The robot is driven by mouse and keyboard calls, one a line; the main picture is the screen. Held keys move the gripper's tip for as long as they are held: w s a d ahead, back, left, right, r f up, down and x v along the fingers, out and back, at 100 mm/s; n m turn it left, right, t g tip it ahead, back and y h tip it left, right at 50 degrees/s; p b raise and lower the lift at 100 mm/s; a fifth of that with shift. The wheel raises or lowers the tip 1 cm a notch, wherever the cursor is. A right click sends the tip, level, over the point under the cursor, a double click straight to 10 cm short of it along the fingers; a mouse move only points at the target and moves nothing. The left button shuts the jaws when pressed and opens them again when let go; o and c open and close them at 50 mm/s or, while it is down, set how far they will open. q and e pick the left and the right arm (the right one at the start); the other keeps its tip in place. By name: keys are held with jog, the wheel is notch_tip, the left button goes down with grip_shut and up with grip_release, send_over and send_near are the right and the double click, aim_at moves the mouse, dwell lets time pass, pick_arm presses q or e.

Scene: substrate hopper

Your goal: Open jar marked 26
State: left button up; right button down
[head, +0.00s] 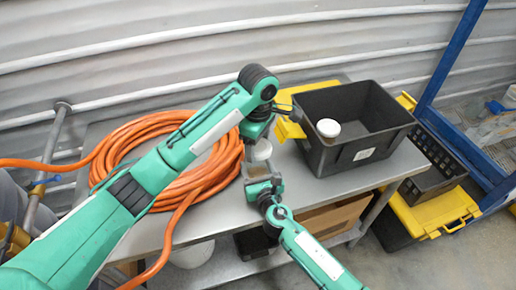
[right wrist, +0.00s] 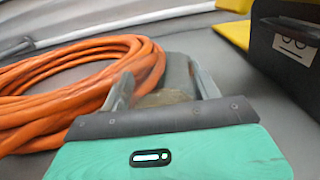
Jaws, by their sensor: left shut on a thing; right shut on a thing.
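A jar (head: 258,170) with greyish-brown contents stands at the front of the grey table. My right gripper (head: 262,184) is shut around it from the front; in the right wrist view the brownish jar (right wrist: 160,98) shows between both fingers. A white lid (head: 262,150) shows just above the jar, and my left gripper (head: 258,136) is shut on it from above. I cannot tell whether lid and jar touch. A second white-lidded jar (head: 328,128) is in the black bin (head: 350,152). No number is readable on either jar.
A coiled orange hose (head: 128,150) lies left of the held jar, close to both grippers. The black bin stands to the right on the table. A black crate and yellow case (head: 440,212) are beyond the table's right edge. Bare tabletop (head: 300,190) lies front right.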

jog(key=shift+c, duration=1.3)
grip_release()
